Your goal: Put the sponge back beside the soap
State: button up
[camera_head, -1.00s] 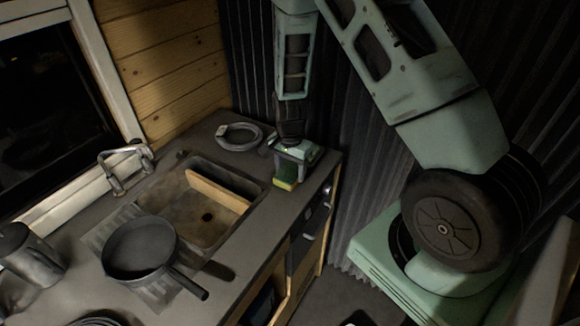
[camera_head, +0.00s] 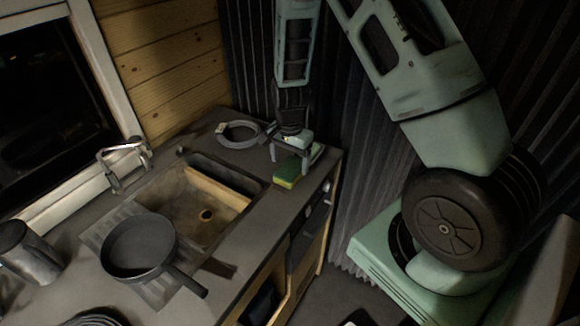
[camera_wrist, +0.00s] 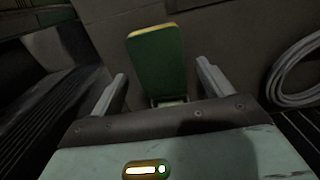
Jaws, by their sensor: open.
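The sponge (camera_head: 287,174), green on top with a yellow layer, lies on the counter near its right front edge, beside the sink. In the wrist view the sponge (camera_wrist: 157,65) shows its green face and a yellow edge, beyond and between my fingers. My gripper (camera_head: 290,162) is open just above the sponge, pointing down, with one finger on each side. No finger visibly grips it. I cannot make out the soap with certainty in either view.
A sink (camera_head: 206,214) with a wooden board stands left of the sponge. A coiled grey hose (camera_head: 239,134) lies behind; it also shows in the wrist view (camera_wrist: 296,76). A pan (camera_head: 138,246) and a metal jug (camera_head: 27,250) stand at left. A corrugated wall is close behind.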

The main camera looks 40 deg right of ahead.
aim_at(290, 168)
notch_tip(290, 168, up, 9)
jog(key=b, duration=0.2)
jog(key=s+a+r+n+y, duration=0.1)
jog(key=s+a+r+n, duration=0.15)
jog(key=a, duration=0.35)
jog(key=s+a+r+n, duration=0.2)
jog(key=a+n, duration=0.2)
jog(key=a, duration=0.2)
jog(key=s+a+r+n, duration=0.2)
jog(key=s+a+n, duration=0.4)
jog(key=s, duration=0.4)
jog(key=s+a+r+n, duration=0.3)
jog(key=s+a+n, duration=0.3)
jog(key=s+n, duration=0.3)
jog(key=shift+s+a, duration=0.2)
jog(key=shift+s, duration=0.2)
jog(key=shift+r, duration=0.1)
notch_tip(290, 168, down, 4)
jog(key=b, duration=0.3)
jog(key=shift+r, duration=0.2)
